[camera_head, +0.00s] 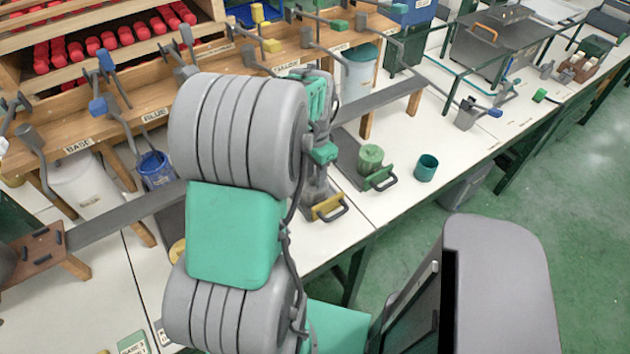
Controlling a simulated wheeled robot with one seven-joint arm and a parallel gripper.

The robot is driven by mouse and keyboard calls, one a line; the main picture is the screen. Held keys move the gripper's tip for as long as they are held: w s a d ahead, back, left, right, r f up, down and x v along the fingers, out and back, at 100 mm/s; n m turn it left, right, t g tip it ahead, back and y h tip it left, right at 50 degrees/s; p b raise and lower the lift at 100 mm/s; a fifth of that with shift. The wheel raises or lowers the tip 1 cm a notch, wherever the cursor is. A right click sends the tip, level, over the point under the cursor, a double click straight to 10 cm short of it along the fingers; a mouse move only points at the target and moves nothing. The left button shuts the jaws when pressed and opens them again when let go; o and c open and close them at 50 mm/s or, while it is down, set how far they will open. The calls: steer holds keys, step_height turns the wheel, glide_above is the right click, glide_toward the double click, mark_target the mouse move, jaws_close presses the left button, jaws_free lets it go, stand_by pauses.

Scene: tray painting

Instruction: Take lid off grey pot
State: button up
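My arm, grey with green panels, fills the middle of the view. Its far end, with my gripper (316,188), is small and partly behind the arm's large grey links. I cannot make out the fingertips or whether they hold anything. My gripper is above a tray with a yellow handle (330,208) on the white bench. I cannot pick out the grey pot or its lid with certainty; it may be hidden behind the arm or below my gripper.
A green pot (370,158) stands on a tray with a green handle, and a teal cup (426,168) stands right of it. A blue pot (155,170) and a white pot (88,187) are at left. A wooden shelf holds red rollers (110,38). Bare bench (345,232) shows at the front.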

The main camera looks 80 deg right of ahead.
jaws_close()
stand_by(0.5)
